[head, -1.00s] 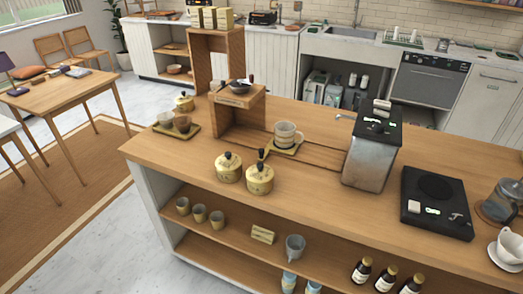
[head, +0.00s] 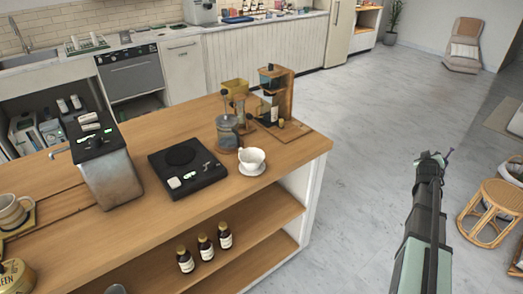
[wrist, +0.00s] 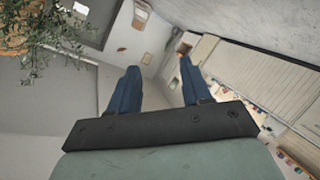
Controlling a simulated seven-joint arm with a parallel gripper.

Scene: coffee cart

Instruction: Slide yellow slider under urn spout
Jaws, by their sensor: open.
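The yellow slider (head: 30,221) is at the left edge of the head view, partly cut off, with a striped mug (head: 12,212) on it. It lies at the left part of a dark groove (head: 62,206) in the counter. The metal urn (head: 110,180) stands right of it, with its spout (head: 60,152) pointing left. The mug is left of the spout and apart from it. My gripper (head: 434,160) is far right of the counter, over the floor. In the wrist view, its two blue fingers (wrist: 158,72) are apart with nothing between them.
A black scale (head: 187,168), a white cup on a saucer (head: 252,161), a glass jar (head: 227,133) and a wooden stand (head: 283,92) occupy the counter's right part. Bottles (head: 205,247) stand on the shelf below. Open floor (head: 370,130) lies between counter and rattan stool (head: 497,208).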

